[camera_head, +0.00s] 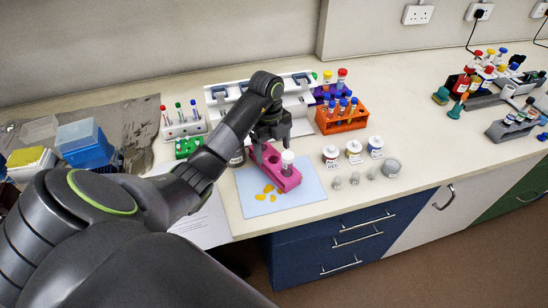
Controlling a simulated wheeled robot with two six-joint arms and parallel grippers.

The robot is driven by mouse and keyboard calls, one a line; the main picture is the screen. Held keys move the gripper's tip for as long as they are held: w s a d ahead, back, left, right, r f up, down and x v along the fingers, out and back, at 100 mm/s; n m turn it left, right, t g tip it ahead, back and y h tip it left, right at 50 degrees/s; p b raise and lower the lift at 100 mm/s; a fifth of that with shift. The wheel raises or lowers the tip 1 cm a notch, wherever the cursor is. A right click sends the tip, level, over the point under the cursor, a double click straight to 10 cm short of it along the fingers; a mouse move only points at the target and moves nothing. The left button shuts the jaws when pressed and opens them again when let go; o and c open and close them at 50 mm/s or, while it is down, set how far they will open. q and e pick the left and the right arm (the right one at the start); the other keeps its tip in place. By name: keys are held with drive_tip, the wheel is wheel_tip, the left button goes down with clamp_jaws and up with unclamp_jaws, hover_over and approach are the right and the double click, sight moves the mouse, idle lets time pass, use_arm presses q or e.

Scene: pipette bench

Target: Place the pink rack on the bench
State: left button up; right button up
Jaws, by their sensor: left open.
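The pink rack (286,181) sits on a light blue mat (309,189) on the bench. Several yellow pieces (266,190) lie on the mat beside the rack. The bench (425,165) is cream-coloured. My right gripper is not in view.
An orange rack with blue-capped tubes (341,119) stands behind to the right. Several white jars (353,148) and small glass vessels stand right of the mat. A white rack (183,129), a green rack (188,147) and blue boxes (84,146) are left. Bare bench lies further right.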

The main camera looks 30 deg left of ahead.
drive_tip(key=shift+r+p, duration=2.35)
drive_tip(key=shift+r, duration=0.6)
